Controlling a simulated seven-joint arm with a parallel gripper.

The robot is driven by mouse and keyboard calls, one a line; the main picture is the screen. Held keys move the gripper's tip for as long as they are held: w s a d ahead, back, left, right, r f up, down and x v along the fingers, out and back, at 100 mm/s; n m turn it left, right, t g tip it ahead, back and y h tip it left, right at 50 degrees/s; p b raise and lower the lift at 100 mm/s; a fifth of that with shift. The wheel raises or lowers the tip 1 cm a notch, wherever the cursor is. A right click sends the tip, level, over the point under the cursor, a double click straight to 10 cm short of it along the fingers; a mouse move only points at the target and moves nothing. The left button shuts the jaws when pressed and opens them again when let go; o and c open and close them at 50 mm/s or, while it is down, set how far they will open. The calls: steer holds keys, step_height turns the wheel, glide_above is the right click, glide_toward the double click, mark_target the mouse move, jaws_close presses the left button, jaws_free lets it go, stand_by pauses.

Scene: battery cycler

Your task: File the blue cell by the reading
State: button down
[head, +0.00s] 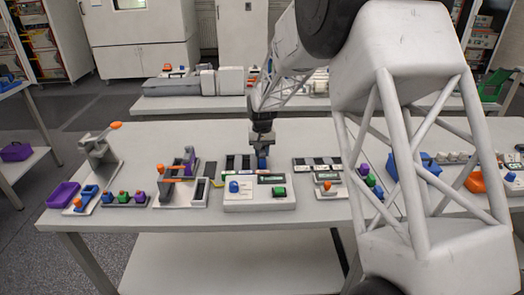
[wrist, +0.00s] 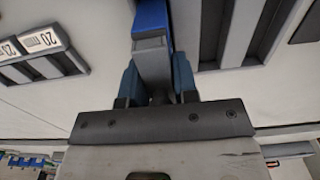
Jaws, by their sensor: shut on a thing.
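My gripper (head: 262,148) points down over the middle of the table and is shut on the blue cell (head: 262,163). In the wrist view the blue cell (wrist: 150,16) has a blue far part and a grey near part, held between the two fingers of my gripper (wrist: 155,75). The cell is at the right end of a dark slotted tray (head: 238,169); I cannot tell whether it touches the tray. The cycler (head: 260,205), a pale box with a blue knob, a green button and dark displays, stands just in front. Its display text is too small to read.
A rack with labelled slots (head: 318,165) stands right of the cell; two labels (wrist: 40,40) in the wrist view seem to read 20. Fixtures with an orange lever (head: 116,125) and a purple bin (head: 63,195) fill the left. A blue bin (head: 428,168) stands right.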

steer(key=c, duration=0.8)
jaws_free()
steer(key=shift+r, duration=3.95)
